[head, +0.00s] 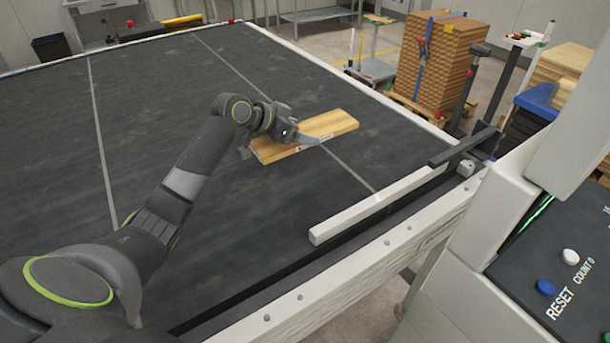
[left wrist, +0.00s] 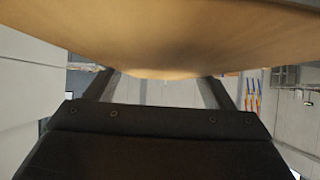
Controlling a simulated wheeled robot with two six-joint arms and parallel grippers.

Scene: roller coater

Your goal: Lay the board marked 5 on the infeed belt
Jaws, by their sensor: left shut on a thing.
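A light wooden board (head: 330,124) is at the upper middle of the head view, over the dark infeed belt (head: 170,90). My left gripper (head: 280,138) is shut on the board near its middle. I cannot tell whether the board touches the belt or is held just above it. No number on the board can be read. In the left wrist view the board (left wrist: 170,35) fills the top of the picture, close to the gripper's dark fingers. My right gripper is not in view.
A white guide bar (head: 375,207) lies along the belt's near right edge. A control panel (head: 560,270) with blue and white buttons stands at the lower right. Stacked boards (head: 440,60) on a pallet are beyond the belt. Much of the belt is bare.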

